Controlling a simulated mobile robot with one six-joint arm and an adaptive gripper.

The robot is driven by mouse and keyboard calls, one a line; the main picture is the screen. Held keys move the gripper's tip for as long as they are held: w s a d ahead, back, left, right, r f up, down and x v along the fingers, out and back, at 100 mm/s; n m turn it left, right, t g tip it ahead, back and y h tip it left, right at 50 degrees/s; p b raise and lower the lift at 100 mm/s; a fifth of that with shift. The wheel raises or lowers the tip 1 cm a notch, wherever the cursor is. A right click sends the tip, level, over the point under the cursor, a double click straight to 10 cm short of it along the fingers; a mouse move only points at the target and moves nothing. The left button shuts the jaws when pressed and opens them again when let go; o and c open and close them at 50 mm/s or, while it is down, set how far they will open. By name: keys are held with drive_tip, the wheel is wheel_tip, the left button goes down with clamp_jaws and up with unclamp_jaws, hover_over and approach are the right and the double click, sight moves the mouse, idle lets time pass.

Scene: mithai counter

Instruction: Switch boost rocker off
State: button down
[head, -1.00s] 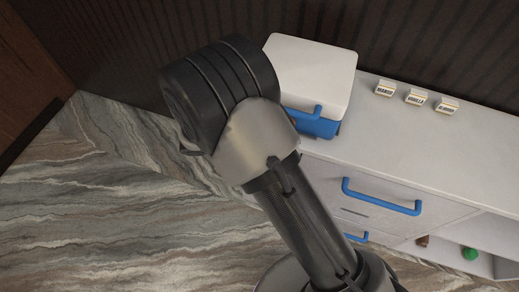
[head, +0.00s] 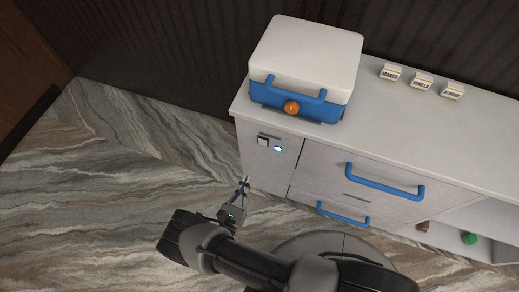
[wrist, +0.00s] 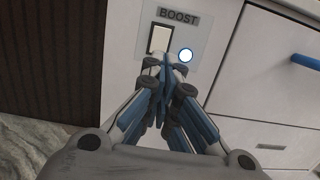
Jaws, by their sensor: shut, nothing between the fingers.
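The boost rocker (wrist: 158,39) is a pale rectangular switch in a dark frame, under the label BOOST (wrist: 178,17) in the wrist view. In the head view my gripper (head: 244,183) is in front of the cabinet, below the panel. Whether the tips touch it I cannot tell.
A white-lidded blue box (head: 306,60) with an orange knob (head: 291,108) stands on the counter (head: 375,118). Blue drawer handles (head: 385,188) stick out to the right. Several small labelled blocks sit at the back. The marbled floor (head: 130,170) is clear at left.

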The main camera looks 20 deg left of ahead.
sight(261, 143)
drive_tip(key=shift+s+f+y, duration=0.15)
drive_tip(key=shift+f+y, duration=0.1)
drive_tip(key=shift+y, duration=0.05)
drive_tip(key=w, duration=0.4)
drive_tip(key=w+r+b, duration=0.1)
drive_tip(key=w, duration=0.4)
drive_tip(key=w+d+b, duration=0.1)
drive_tip(key=w, duration=0.4)
drive_tip(key=shift+r, duration=0.35)
